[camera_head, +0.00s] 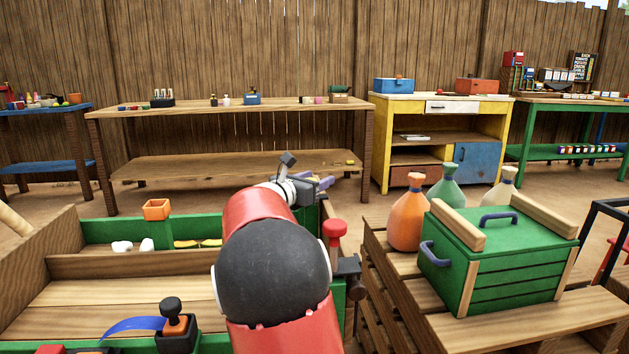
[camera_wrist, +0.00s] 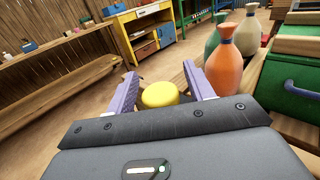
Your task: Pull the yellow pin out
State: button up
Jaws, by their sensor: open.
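A round yellow knob (camera_wrist: 160,94), which looks like the head of the yellow pin, shows between my gripper's fingers in the wrist view. My gripper (camera_wrist: 161,72) is open, with one lilac finger on each side of the knob. A gap shows on both sides, so the fingers do not appear to touch it. The pin's shaft is hidden below the knob. In the head view my gripper (camera_head: 324,183) is past my red and black arm, near the far right corner of the green-edged wooden stall; I cannot make out the yellow knob there.
A red knob (camera_head: 335,230) stands on the stall's right side. To its right, a green crate (camera_head: 510,266) and orange (camera_head: 408,219), green (camera_head: 447,188) and beige bottles stand on a wooden platform. An orange box (camera_head: 156,209) sits on the stall's far edge.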

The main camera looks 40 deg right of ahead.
grip_shut()
jog(key=shift+r+p, duration=1.75)
jog(key=shift+r, duration=0.55)
jog(key=shift+c, duration=1.1)
grip_release()
jog(key=shift+r, duration=0.1)
jog(key=shift+o, duration=1.1)
jog(key=v, duration=0.7)
jog(key=shift+a, duration=0.4)
jog(key=shift+s, duration=0.1)
